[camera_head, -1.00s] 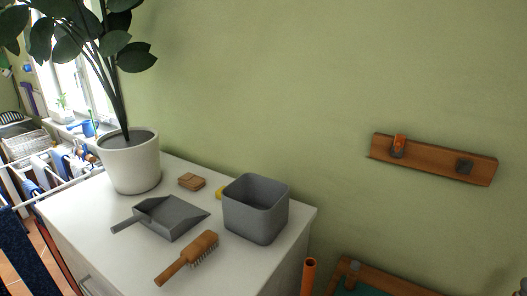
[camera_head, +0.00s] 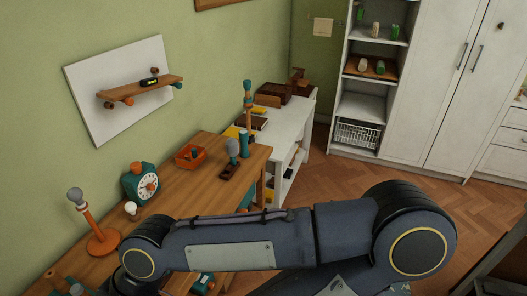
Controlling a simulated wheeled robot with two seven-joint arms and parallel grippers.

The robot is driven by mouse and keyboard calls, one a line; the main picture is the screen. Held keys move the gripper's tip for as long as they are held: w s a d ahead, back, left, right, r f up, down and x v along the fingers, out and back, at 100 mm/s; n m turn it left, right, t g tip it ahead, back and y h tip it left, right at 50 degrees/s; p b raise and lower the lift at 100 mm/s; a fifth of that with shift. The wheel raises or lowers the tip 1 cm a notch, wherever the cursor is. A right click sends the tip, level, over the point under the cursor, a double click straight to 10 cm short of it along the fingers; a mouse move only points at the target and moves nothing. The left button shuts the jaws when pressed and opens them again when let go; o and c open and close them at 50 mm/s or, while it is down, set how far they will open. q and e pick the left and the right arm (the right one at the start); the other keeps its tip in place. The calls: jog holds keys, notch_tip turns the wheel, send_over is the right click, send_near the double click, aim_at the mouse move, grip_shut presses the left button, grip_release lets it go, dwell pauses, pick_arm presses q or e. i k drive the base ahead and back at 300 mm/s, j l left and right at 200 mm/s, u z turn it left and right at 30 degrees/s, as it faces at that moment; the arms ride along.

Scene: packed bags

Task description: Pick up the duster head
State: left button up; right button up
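I cannot pick out a duster head with certainty in the head view. A grey rounded head (camera_head: 233,148) stands upright on a small dark brown base on the wooden workbench (camera_head: 190,178). Another grey rounded head (camera_head: 75,196) tops an orange stand (camera_head: 101,238) at the left. Either may be a lamp or bulb; I cannot tell. One of my arms stretches across the lower part of the picture and hides the front of the bench. Neither of my grippers shows.
A teal clock (camera_head: 140,183), a white bulb (camera_head: 131,209), an orange tray (camera_head: 191,156) and a tall turned post (camera_head: 247,106) stand on the bench. A wall shelf (camera_head: 141,90) hangs above. A white table (camera_head: 286,122) and cabinets (camera_head: 435,80) stand beyond. Wooden floor (camera_head: 345,172) is open at centre right.

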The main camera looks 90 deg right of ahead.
aim_at(232, 146)
jog(key=k+z, duration=0.1)
jog(key=z, duration=2.45)
jog(key=i+u, duration=0.1)
jog(key=u, duration=0.25)
jog(key=l+u, duration=0.15)
jog(key=u, duration=0.2)
jog(key=i+l+u, duration=0.1)
jog(key=u, duration=0.25)
jog(key=i+l+u, duration=0.2)
jog(key=l, duration=0.2)
jog(key=i+l+u, duration=0.2)
jog(key=l, duration=0.2)
jog(key=l+u, duration=0.2)
jog(key=l, duration=0.2)
jog(key=l+u, duration=0.2)
jog(key=l, duration=0.25)
jog(key=i+l, duration=0.1)
jog(key=l, duration=0.85)
jog(key=i+l, duration=0.15)
jog(key=l, duration=0.35)
